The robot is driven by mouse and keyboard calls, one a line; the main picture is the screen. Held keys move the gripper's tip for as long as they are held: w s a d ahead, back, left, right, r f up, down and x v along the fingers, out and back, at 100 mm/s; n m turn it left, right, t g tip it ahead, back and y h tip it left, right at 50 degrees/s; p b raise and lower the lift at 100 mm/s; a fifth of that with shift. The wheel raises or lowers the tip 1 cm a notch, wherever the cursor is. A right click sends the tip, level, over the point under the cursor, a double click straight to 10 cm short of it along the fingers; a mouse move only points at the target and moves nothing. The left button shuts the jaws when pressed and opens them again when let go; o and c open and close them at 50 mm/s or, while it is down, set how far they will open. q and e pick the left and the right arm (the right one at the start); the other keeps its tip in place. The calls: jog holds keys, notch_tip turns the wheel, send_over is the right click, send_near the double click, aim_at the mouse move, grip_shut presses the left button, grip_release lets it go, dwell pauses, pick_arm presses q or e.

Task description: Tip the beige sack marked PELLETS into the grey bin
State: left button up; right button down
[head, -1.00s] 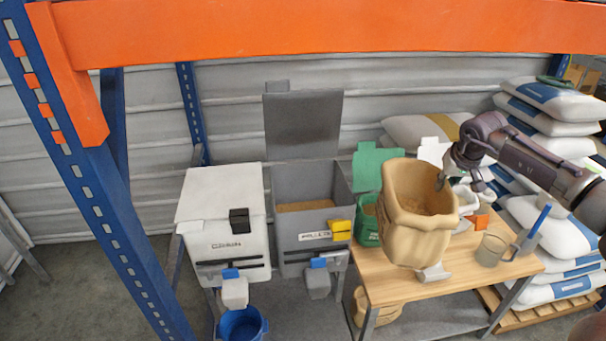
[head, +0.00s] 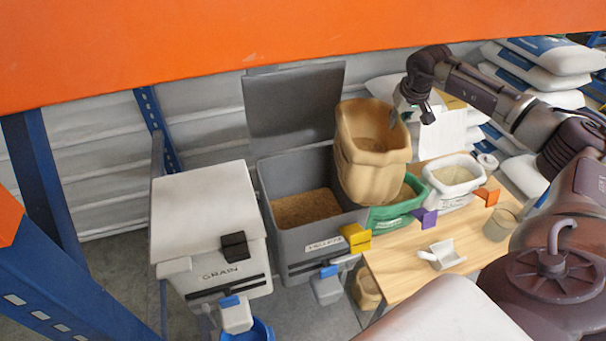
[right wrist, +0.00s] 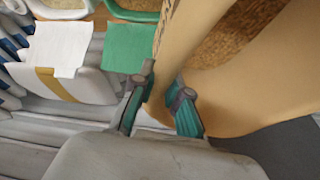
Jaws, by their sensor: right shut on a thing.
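The beige sack (head: 368,170) is held up in the head view, nearly upright with its open mouth upward and brown contents inside. It hangs by the right edge of the grey bin (head: 292,238), partly in front of the green sack. The bin's lid stands open, its label reads PELLETS, and brown pellets (head: 305,208) lie inside. My right gripper (head: 408,108) is shut on the sack's rim at its right side. The right wrist view shows the fingers (right wrist: 165,92) pinching the rim of the sack (right wrist: 245,85). My left gripper is not in view.
A closed white GRAIN bin (head: 208,225) stands left of the grey bin. The wooden table (head: 405,280) holds a green sack (head: 395,212), a white sack (head: 455,180), a scoop (head: 442,256) and a cup (head: 500,225). An orange beam (head: 250,50) crosses the top.

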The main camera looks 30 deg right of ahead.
aim_at(339, 122)
jog(key=r+h+p, duration=0.1)
jog(key=r+p, duration=0.1)
jog(key=r+g+h+p, duration=0.1)
jog(key=r+p, duration=0.1)
jog(key=shift+s+a+r+n, duration=0.1)
jog(key=shift+s+r+n, duration=0.1)
jog(key=shift+r+n, duration=0.1)
jog(key=shift+w+a+r+g+h+p, duration=0.1)
jog(key=shift+a+r+g+h+p, duration=0.2)
jog(key=shift+h, duration=0.3)
jog(key=w+a+f+n+g+h+b, duration=0.1)
jog(key=w+a+f+h+b, duration=0.1)
jog(key=a+h, duration=0.2)
jog(key=w+a+f+n+g+h+b, duration=0.1)
jog(key=w+a+f+n+h+b, duration=0.1)
jog(key=a+h, duration=0.3)
jog(key=w+a+f+n+g+h+b, duration=0.2)
jog(key=w+a+h+b, duration=0.1)
jog(key=h, duration=0.3)
jog(key=shift+w+a+f+h, duration=0.15)
jog(key=shift+w+a+f, duration=0.05)
jog(key=shift+a, duration=0.25)
jog(key=shift+w+a+f+h, duration=0.15)
jog(key=shift+a, duration=0.3)
jog(key=shift+w+a+r+n+h+b, duration=0.1)
jog(key=shift+w+a+n+h+b, duration=0.2)
jog(key=shift+a+h+b, duration=0.2)
